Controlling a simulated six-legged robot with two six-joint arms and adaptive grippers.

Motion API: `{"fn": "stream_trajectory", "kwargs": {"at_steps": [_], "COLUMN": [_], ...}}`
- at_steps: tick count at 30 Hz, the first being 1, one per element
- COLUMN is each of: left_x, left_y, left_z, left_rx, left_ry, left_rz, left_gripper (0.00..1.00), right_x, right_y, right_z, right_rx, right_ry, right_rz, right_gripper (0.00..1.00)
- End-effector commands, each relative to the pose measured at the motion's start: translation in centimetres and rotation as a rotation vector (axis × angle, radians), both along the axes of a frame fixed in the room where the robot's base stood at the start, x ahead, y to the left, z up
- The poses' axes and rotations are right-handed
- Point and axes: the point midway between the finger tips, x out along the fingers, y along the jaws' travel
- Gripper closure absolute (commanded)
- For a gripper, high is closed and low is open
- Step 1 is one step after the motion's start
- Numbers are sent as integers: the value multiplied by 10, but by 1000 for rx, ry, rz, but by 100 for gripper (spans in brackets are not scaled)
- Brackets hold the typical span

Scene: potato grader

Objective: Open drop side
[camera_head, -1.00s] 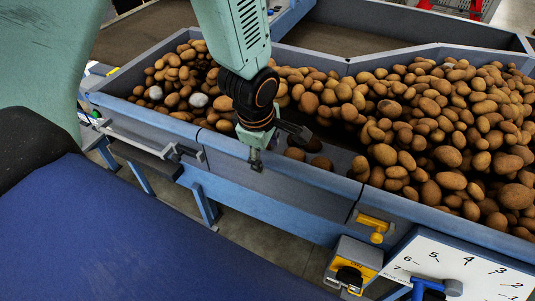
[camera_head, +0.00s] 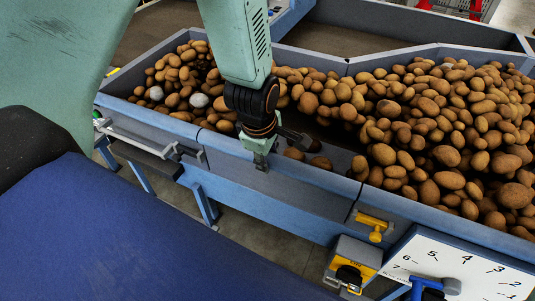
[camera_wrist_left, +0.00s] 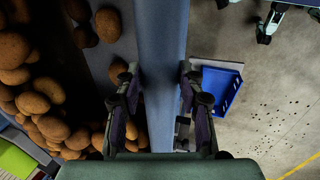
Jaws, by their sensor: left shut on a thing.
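The drop side (camera_head: 310,192) is the blue-grey front wall panel of the potato bin and appears upright. My left gripper (camera_head: 261,160) reaches down onto its top edge from above. In the left wrist view, the wall (camera_wrist_left: 162,40) runs between the two fingers of my left gripper (camera_wrist_left: 161,85), one on the potato side and one on the outer side. The gripper is shut on the wall's edge. A yellow handle (camera_head: 374,224) sits at the panel's right end and a grey latch (camera_head: 178,151) on its left. My right gripper is out of view.
Potatoes (camera_head: 440,130) fill the bin, with a bare patch behind the gripper. A white dial board (camera_head: 465,262) and a yellow-grey box (camera_head: 350,265) stand at the front right. A blue crate (camera_wrist_left: 220,90) lies on the floor outside the wall.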

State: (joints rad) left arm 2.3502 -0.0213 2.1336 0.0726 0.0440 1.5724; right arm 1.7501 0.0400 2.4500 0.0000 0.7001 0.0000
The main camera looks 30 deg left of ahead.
Motion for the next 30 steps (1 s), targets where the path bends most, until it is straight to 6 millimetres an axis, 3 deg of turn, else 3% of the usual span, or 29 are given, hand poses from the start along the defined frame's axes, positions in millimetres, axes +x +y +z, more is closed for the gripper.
{"fn": "stream_trajectory", "kwargs": {"at_steps": [9,30], "left_x": [0,5], "left_y": [0,0], "left_z": [1,-1], "left_rx": [0,2], "left_ry": [-1,-37], "left_rz": [0,0], "left_gripper": [100,100], "right_x": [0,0], "right_y": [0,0], "right_z": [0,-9], "right_rx": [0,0], "right_ry": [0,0], "right_rz": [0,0], "right_gripper": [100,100]}}
